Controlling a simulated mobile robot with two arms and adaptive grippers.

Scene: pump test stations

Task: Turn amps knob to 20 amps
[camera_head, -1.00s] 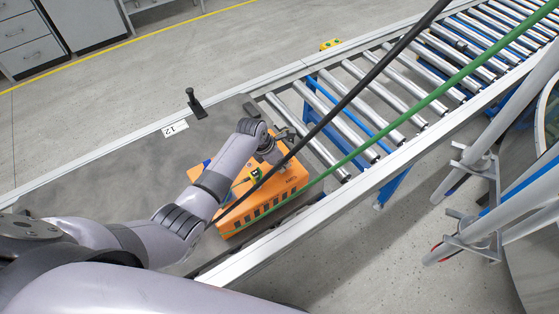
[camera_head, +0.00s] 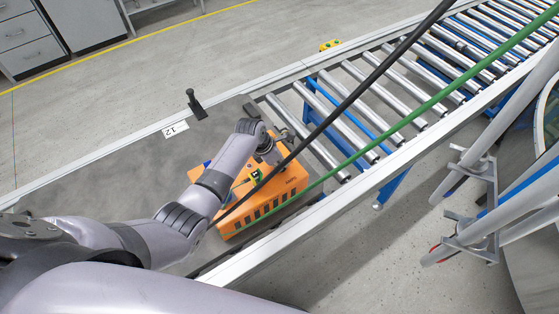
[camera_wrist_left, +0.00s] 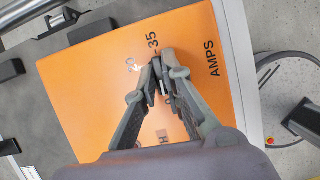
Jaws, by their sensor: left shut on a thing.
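The orange box (camera_head: 262,207) with the amps panel sits on the grey table at the end of the roller conveyor. My left arm reaches over it, and my left gripper (camera_head: 277,148) is at its far side, small and partly hidden by the wrist. In the left wrist view, the orange panel (camera_wrist_left: 95,90) bears the word AMPS (camera_wrist_left: 212,58) and the marks 35 (camera_wrist_left: 152,42) and 20 (camera_wrist_left: 131,65). My left gripper (camera_wrist_left: 160,72) is shut beside these marks, on the amps knob, which the fingers mostly hide; its pointing direction cannot be read. My right gripper is not in view.
A roller conveyor (camera_head: 345,122) runs to the upper right. A black cable and a green cable (camera_head: 440,92) cross in front. A black upright handle (camera_head: 194,103) stands by the label 12 (camera_head: 175,130) on the table's far edge. Grey pipes (camera_head: 480,165) stand at right.

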